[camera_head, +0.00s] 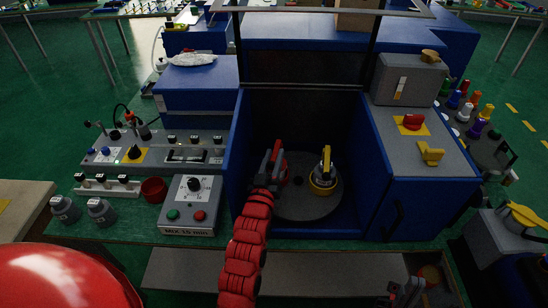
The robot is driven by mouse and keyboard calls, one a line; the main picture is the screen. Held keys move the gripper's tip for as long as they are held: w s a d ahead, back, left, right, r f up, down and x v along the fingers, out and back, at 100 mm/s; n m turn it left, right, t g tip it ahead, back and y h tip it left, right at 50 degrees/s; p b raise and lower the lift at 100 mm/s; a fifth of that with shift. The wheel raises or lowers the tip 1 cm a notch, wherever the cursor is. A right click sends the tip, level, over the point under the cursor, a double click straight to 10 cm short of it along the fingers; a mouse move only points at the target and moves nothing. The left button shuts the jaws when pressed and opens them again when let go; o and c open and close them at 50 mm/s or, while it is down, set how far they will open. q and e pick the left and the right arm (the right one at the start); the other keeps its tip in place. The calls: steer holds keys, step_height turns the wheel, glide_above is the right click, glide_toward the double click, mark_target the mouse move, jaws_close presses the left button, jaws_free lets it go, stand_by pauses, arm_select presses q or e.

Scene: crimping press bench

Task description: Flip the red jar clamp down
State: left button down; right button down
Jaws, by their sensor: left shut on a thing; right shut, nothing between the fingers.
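The red jar clamp (278,160) stands on the left side of the dark round plate (305,205) inside the blue open-fronted bay. Its upper part appears raised, and its base is partly hidden by my arm. My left gripper (266,168) reaches into the bay on its red segmented arm and is shut on the red jar clamp; the exact contact is hard to see. A yellow jar clamp (323,175) stands on the same plate to the right, its lever upright. My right gripper (405,292) is low at the bottom right, outside the bay, shut and empty.
Blue walls (374,180) stand close on both sides of the bay. A grey control box (191,200) with green and red buttons is on the left. A grey panel (436,158) with red and yellow knobs is on the right. A red cup (154,188) stands left of the control box.

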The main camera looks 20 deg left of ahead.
arm_select(q)
steer(key=shift+f, duration=0.1)
stand_by(0.7)
steer(key=c, duration=0.6)
jaws_free()
steer(key=shift+a, duration=0.1)
